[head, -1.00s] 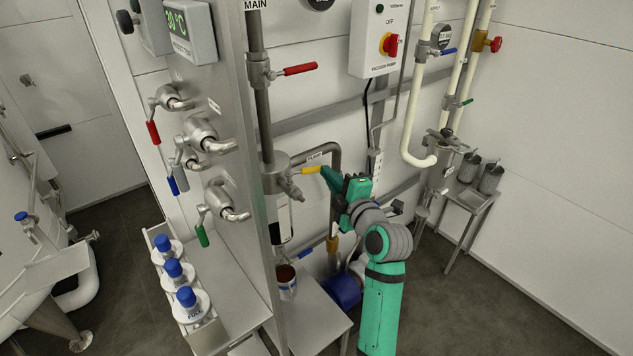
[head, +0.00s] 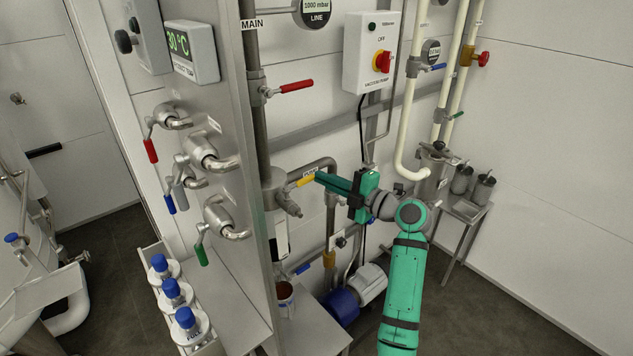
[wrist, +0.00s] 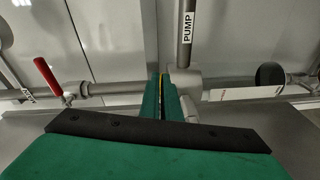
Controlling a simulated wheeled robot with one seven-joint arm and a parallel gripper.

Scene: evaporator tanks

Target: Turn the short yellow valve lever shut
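The short yellow valve lever (head: 306,181) sticks out to the right from a grey valve on the vertical pipe, just under a small label. My green gripper (head: 320,178) reaches it from the right, with its fingertips at the lever's free end. In the wrist view the gripper's two fingers (wrist: 162,82) stand close together with a thin yellow strip of the lever (wrist: 161,88) between them. The fingers look shut on it. They hide most of the lever in that view. The pipe marked PUMP (wrist: 186,30) is just beside the fingers.
A red lever (head: 296,86) sits higher on the same pipe, and a blue lever (head: 301,269) lower down. The steel panel (head: 230,130) with several valves stands close on the left. A blue pump (head: 341,304) is below.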

